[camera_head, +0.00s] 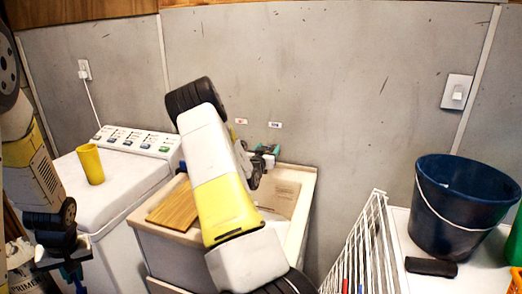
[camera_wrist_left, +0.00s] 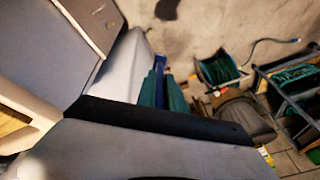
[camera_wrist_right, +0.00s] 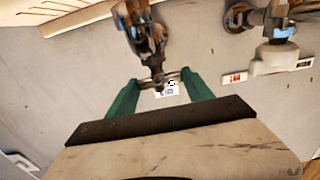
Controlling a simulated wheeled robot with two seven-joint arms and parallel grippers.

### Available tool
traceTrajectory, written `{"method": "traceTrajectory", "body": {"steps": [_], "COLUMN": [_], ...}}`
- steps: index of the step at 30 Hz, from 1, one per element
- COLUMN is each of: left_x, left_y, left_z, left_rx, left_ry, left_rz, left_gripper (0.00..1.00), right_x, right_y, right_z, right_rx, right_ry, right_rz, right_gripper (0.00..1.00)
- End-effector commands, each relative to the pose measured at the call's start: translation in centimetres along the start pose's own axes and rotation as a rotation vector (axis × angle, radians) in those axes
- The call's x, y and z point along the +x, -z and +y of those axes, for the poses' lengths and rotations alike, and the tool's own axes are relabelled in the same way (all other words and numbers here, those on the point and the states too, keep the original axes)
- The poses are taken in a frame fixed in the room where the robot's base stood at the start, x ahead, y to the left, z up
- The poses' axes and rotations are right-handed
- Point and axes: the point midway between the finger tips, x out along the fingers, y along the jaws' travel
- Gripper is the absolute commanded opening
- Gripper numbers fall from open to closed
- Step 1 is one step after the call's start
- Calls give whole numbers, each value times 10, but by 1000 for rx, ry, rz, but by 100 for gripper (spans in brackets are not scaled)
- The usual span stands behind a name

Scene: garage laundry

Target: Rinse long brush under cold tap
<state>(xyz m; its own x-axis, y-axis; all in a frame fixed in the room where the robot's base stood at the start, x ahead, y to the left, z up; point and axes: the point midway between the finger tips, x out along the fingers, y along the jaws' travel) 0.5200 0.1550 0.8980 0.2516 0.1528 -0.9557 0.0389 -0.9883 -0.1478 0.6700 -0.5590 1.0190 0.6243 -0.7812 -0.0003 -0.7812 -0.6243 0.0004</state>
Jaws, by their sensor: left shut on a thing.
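My left gripper (camera_head: 72,272) is low at the left edge in the head view. In the left wrist view its teal fingers (camera_wrist_left: 163,92) are close together on a blue piece (camera_wrist_left: 161,66), seemingly the long brush; most of it is hidden. My right arm reaches over the sink (camera_head: 300,181). In the right wrist view my right gripper (camera_wrist_right: 160,95) is open, its fingers on either side of a metal tap handle (camera_wrist_right: 155,84). The blue label (camera_wrist_right: 168,92) is behind this tap. I cannot tell whether the fingers touch the handle. No water flow is visible.
A second tap (camera_wrist_right: 275,50) stands beside a red label (camera_wrist_right: 235,78). A wooden board (camera_head: 174,208) lies at the sink's left. The washer (camera_head: 125,185) carries a yellow cup (camera_head: 90,164). A white rack (camera_head: 360,245) and dark blue bucket (camera_head: 462,205) stand at right.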

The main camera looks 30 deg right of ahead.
Motion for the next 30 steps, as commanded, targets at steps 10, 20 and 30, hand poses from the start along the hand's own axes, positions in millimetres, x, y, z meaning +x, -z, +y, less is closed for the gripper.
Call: {"method": "traceTrajectory", "body": {"steps": [10, 20, 30], "left_x": [0, 0, 0], "left_y": [0, 0, 0], "left_z": [0, 0, 0], "left_rx": [0, 0, 0], "left_ry": [0, 0, 0], "left_rz": [0, 0, 0], "left_gripper": [0, 0, 0], "right_x": [1, 2, 0], "right_y": [1, 1, 1], "right_z": [3, 5, 3], "right_rx": [-2, 0, 0], "right_ry": [50, 255, 300], "right_rz": [2, 2, 1], "right_gripper": [20, 20, 20]}}
